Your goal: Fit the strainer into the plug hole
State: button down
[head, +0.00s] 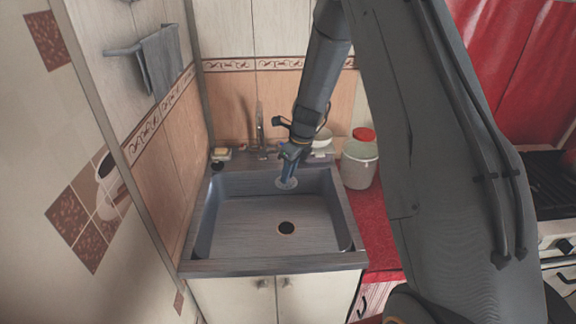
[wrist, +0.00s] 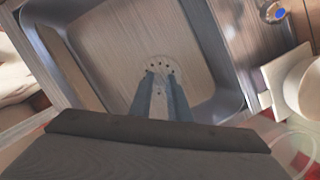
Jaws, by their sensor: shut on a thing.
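The strainer (head: 287,184) is a small pale round disc. My gripper (head: 289,171) is shut on it and holds it up above the back part of the sink basin (head: 235,215). In the wrist view the strainer (wrist: 160,64), with several small dark holes, shows at the tips of the two blue-grey fingers (wrist: 162,82). I cannot make out the plug hole in the wrist view.
The tap (head: 260,130) stands behind the basin, left of my gripper. A sponge (head: 221,154) lies at the back left corner. A white tub with a red lid (head: 359,165) stands on the red counter (head: 372,225) to the right. The basin floor is otherwise clear.

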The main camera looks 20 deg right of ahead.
jog(key=shift+w+f, duration=0.15)
jog(key=shift+f, duration=0.25)
jog(key=shift+f+b, duration=6.05)
jog(key=shift+f, duration=4.55)
jog(key=shift+f+b, duration=0.35)
jog(key=shift+f, duration=0.5)
jog(key=c, duration=1.6)
grip_release()
jog(key=shift+r, duration=0.15)
jog(key=shift+r+p, duration=3.85)
jog(key=shift+p, duration=0.05)
